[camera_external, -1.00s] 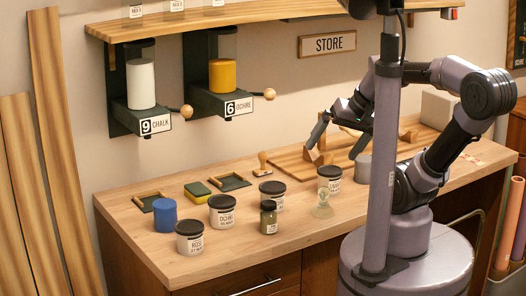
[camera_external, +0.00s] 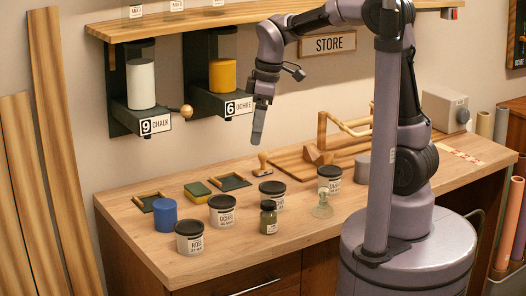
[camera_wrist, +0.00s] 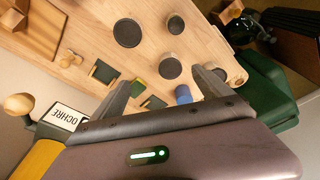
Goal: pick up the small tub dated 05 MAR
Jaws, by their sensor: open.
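Several white tubs with black lids stand on the bench. The front one reads ROSE (camera_external: 189,243), with an OCHRE tub (camera_external: 223,217) behind it to the right. Another tub (camera_external: 278,203) stands farther back, partly behind a small jar. A tub (camera_external: 329,185) stands farther right. The dates are too small to read surely, so I cannot tell which is 05 MAR. My gripper (camera_external: 258,136) is open and empty, pointing down high above the back of the bench. In the wrist view, tub lids (camera_wrist: 127,33) (camera_wrist: 171,68) show beyond the fingers (camera_wrist: 163,87).
A blue cylinder (camera_external: 165,218), a green-yellow sponge (camera_external: 197,189) and a stamp (camera_external: 263,166) are nearby. The CHALK (camera_external: 141,90) and OCHRE (camera_external: 222,76) dispensers hang behind. The front bench edge is clear.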

